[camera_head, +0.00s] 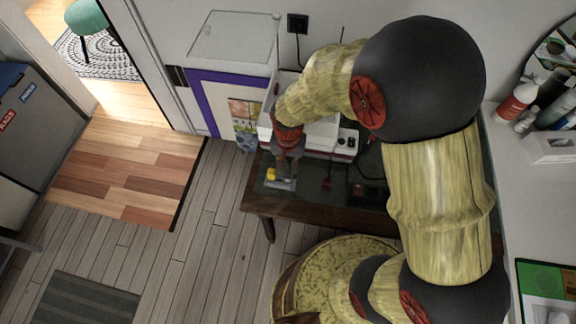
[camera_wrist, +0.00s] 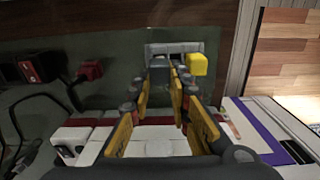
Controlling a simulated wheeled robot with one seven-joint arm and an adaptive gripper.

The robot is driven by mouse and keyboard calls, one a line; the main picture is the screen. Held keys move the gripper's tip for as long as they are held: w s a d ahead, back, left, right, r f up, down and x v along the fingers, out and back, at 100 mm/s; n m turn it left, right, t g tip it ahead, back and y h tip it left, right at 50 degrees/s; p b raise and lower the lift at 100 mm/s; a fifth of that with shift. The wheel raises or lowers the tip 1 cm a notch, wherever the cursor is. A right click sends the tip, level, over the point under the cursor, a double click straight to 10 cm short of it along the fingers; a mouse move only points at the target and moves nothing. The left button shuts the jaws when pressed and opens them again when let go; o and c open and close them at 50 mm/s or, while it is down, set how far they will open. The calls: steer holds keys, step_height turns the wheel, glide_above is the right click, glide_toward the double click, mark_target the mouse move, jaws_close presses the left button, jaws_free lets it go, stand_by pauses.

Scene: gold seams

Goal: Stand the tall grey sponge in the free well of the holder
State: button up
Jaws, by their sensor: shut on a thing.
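The small grey holder (camera_wrist: 190,47) stands on the dark table top in the wrist view. It also shows in the head view (camera_head: 281,185). A yellow block (camera_wrist: 197,64) sits at its right side in the wrist view and at its left in the head view (camera_head: 271,174). My gripper (camera_wrist: 161,82) is shut on the tall grey sponge (camera_wrist: 160,66), which shows between the fingertips, beside the yellow block and in line with the holder. The fingers hide much of the sponge. I cannot tell whether its lower end is inside the well or above it.
The dark table (camera_head: 262,205) has a wooden edge close to the holder. A red item (camera_wrist: 91,70) and black cables lie to the left in the wrist view. A white and red appliance (camera_head: 345,145) stands behind the holder. Open floor lies left of the table.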

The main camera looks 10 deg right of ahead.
steer(key=shift+f+b, duration=0.65)
steer(key=shift+f, duration=0.55)
stand_by(0.5)
steer(key=o, duration=0.8)
steer(key=shift+r, duration=0.1)
steer(key=shift+r+p, duration=2.8)
steer(key=shift+r, duration=0.65)
